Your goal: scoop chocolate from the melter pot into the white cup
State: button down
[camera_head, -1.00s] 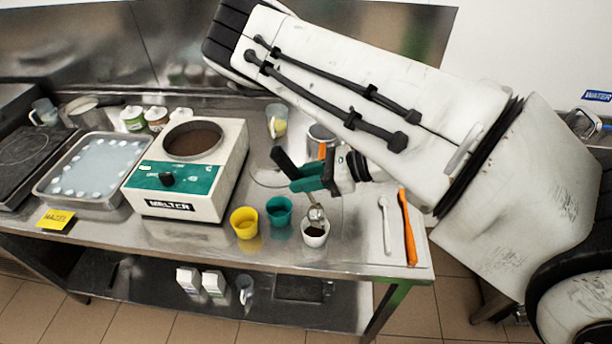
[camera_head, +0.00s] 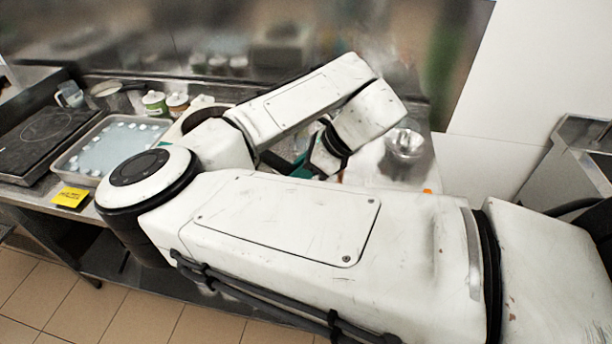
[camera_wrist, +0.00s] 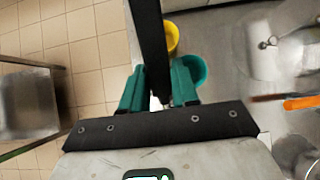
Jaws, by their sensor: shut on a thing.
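My gripper (camera_wrist: 157,88) shows in the wrist view with its green fingers shut on a long dark bar (camera_wrist: 150,40), which looks like a tool handle. The bar's far end runs out of the frame, so its working end is not seen. In the head view my gripper (camera_head: 302,168) is partly hidden behind my arm, over the right part of the counter. The melter pot (camera_head: 203,112) shows only as a sliver behind my arm. I cannot make out the white cup in either current view; its earlier place is covered by my arm.
In the wrist view a yellow cup (camera_wrist: 173,38) and a teal cup (camera_wrist: 197,73) stand beside the bar. An orange-handled tool (camera_wrist: 302,103) lies to the right.

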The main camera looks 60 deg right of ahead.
jog(key=w+f+g, duration=0.1)
jog(key=w+a+f+g, duration=0.1)
jog(key=shift+w+g+h+b, duration=0.15)
jog(key=shift+g+h+b, duration=0.15)
jog(key=shift+h+b, duration=0.1)
jog(key=shift+w+a+f+g+h+p, duration=0.2)
jog(key=shift+w+f+g+h+p, duration=0.35)
jog(key=shift+g, duration=0.5)
jog(key=shift+w+a+f+g+h+p, duration=0.15)
jog(key=shift+w+f+g+h+p, duration=0.15)
jog(key=shift+w+g+p, duration=0.55)
jog(key=shift+s, duration=0.3)
